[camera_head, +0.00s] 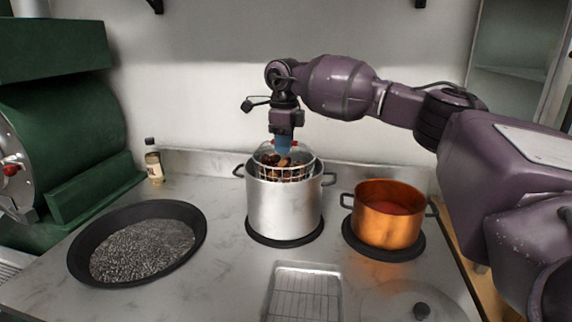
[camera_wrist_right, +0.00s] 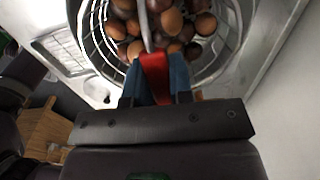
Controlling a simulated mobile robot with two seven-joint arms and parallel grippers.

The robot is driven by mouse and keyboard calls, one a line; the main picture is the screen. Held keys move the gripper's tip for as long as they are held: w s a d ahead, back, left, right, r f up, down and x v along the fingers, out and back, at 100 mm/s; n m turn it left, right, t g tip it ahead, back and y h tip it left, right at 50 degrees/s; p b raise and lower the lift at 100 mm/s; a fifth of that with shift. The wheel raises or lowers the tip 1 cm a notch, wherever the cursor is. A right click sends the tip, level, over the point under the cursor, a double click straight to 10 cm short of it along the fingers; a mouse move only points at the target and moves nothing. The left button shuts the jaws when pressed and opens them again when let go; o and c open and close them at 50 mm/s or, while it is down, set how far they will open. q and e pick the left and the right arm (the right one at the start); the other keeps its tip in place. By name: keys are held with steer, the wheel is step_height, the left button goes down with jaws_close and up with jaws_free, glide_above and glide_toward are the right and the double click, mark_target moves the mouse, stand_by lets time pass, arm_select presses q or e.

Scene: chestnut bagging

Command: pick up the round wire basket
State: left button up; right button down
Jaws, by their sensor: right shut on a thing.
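The round wire basket (camera_head: 302,175) holds brown chestnuts and sits in the mouth of the tall steel pot (camera_head: 284,210), its top part showing around the rim. My right gripper (camera_head: 284,146) is above the basket, pointing down. In the right wrist view, the blue fingers of my right gripper (camera_wrist_right: 156,82) are shut on the red grip (camera_wrist_right: 154,70) of the basket's handle. The chestnuts (camera_wrist_right: 172,22) lie inside the wires below. How deep the basket reaches into the pot is hidden. My left gripper is not in view.
An orange copper pot (camera_head: 388,215) stands to the right. A black pan (camera_head: 190,220) with dark grains is at left, near a green machine (camera_head: 75,120) and a small bottle (camera_head: 153,162). A wire-racked tray (camera_head: 303,268) and a glass lid (camera_head: 421,309) lie in front.

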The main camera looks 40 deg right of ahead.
step_height(320, 180, up, 11)
steer(key=p, duration=0.1)
steer(key=shift+r, duration=0.2)
